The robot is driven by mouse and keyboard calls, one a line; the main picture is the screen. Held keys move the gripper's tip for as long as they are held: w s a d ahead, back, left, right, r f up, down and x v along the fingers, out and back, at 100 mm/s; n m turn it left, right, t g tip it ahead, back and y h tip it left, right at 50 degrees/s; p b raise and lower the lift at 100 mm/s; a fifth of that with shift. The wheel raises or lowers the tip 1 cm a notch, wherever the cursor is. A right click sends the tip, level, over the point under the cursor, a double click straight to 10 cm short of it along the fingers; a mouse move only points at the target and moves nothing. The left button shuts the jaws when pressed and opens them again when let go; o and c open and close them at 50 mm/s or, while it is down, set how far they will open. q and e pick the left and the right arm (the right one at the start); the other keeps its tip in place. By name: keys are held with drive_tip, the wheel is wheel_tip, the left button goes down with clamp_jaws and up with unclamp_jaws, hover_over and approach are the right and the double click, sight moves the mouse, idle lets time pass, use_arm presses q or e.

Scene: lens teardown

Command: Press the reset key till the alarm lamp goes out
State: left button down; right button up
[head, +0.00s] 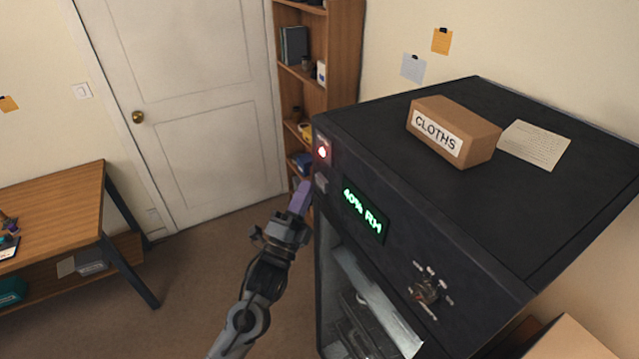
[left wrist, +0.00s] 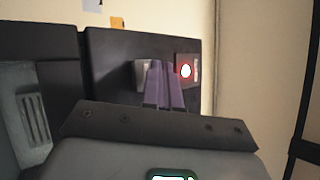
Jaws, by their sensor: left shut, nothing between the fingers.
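The alarm lamp (head: 322,152) glows red at the upper left corner of the dark cabinet's front; it also glows in the left wrist view (left wrist: 185,71). The grey reset key (head: 321,183) sits just below the lamp on the same panel. In the left wrist view the key (left wrist: 142,76) shows partly behind the fingers. My left gripper (head: 302,192) is shut and empty, its purple fingertips close in front of the key. In the left wrist view the fingers (left wrist: 163,80) lie between key and lamp. I cannot tell whether they touch the key. My right gripper is not in view.
The cabinet (head: 475,125) carries a green display reading "40% RH" (head: 362,209) and a rotary knob (head: 428,291). A box marked CLOTHS (head: 455,130) and a paper sheet (head: 535,144) lie on top. A wooden table (head: 60,205) stands left; a shelf (head: 345,55) stands behind.

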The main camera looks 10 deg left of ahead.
use_arm(q)
drive_tip(key=shift+w+d, duration=0.5)
drive_tip(key=shift+d, duration=0.05)
idle(0.9)
drive_tip(key=shift+s+a, duration=0.6)
drive_tip(key=shift+a, duration=0.05)
drive_tip(key=shift+p, duration=0.3)
drive_tip(key=shift+s+a+p, duration=0.85)
drive_tip(key=shift+s+a, duration=0.9)
drive_tip(key=shift+a, duration=0.1)
